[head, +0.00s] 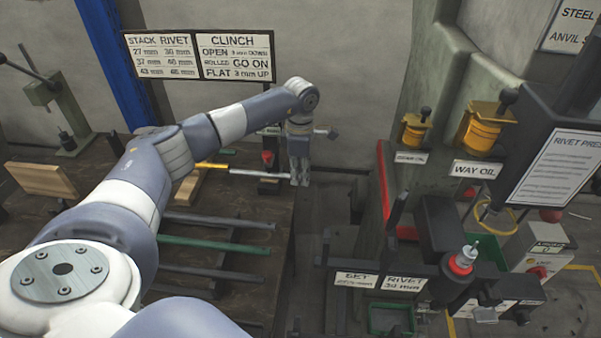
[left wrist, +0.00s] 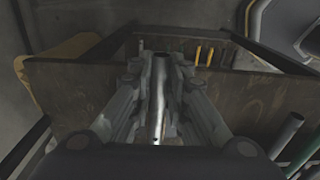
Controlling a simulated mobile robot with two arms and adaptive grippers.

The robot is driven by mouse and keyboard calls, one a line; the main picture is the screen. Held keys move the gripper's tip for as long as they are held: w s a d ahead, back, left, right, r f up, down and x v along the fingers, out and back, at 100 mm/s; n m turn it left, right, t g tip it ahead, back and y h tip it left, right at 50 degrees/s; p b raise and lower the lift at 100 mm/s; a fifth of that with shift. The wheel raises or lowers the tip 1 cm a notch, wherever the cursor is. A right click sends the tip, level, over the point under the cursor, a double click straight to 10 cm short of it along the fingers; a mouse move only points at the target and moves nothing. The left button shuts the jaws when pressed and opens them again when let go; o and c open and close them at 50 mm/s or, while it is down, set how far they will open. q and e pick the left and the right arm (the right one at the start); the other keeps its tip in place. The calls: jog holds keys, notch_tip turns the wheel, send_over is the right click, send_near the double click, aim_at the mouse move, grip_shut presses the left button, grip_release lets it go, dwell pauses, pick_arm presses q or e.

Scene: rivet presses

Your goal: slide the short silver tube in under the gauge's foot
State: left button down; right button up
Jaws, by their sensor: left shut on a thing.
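My left gripper (head: 299,180) is at the right edge of the dark bench, pointing down. In the left wrist view it is shut on the silver tube (left wrist: 157,105), which lies lengthwise between its fingers. A thin silver length (head: 260,174) runs left from the gripper in the head view, in line with a yellow rod; I cannot tell where one ends. A small dark stand with a red part (head: 267,158) is just left of the gripper and may be the gauge. Its foot is partly hidden, and I cannot tell whether the tube touches it. My right gripper is not in view.
Several grey and green bars (head: 215,242) lie on the bench (head: 240,205) below the gripper. A wooden block (head: 40,180) and a green hand press (head: 62,115) stand at the left. The rivet press (head: 440,230) stands at the right, past a gap.

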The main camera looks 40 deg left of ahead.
pick_arm(q)
jog(key=c, duration=1.5)
grip_release()
jog(key=shift+f, duration=0.1)
jog(key=shift+o, duration=0.2)
notch_tip(320, 180, up, 12)
